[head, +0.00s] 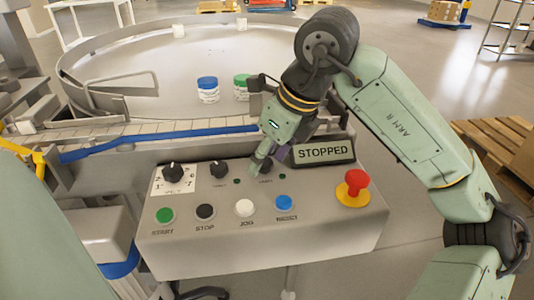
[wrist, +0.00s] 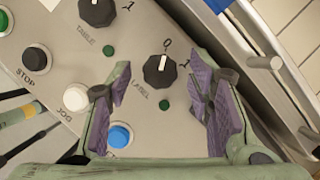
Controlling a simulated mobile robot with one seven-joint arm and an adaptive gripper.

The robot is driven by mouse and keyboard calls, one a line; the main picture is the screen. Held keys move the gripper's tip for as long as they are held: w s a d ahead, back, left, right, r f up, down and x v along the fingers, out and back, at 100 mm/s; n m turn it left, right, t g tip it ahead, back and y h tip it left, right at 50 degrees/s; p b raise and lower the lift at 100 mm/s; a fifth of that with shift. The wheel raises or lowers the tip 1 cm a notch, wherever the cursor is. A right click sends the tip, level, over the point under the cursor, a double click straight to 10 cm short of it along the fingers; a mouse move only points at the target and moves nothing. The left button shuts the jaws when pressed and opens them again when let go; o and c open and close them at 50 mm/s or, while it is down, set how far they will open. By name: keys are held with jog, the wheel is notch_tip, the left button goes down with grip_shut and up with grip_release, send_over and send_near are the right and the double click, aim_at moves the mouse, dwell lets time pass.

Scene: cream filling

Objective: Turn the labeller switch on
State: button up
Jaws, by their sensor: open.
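The labeller switch is a black rotary knob (wrist: 159,73) with a white pointer, beside the partly hidden lettering "LABEL". Its pointer is toward the 0 mark, with the 1 mark to the right. In the wrist view my gripper (wrist: 164,88) is open, its purple-padded fingers on either side of the knob and apart from it. Whether the fingers are at the knob's height is hard to tell.
The grey control panel (head: 310,235) also carries the table knob (head: 219,170), start (head: 164,215), stop (head: 205,212), jog (head: 244,208) and reject (head: 283,202) buttons. A round table (head: 140,75) with jars stands behind.

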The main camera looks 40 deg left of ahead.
jog(key=shift+f, duration=0.1)
jog(key=shift+c, duration=0.3)
grip_shut()
dwell(0.4)
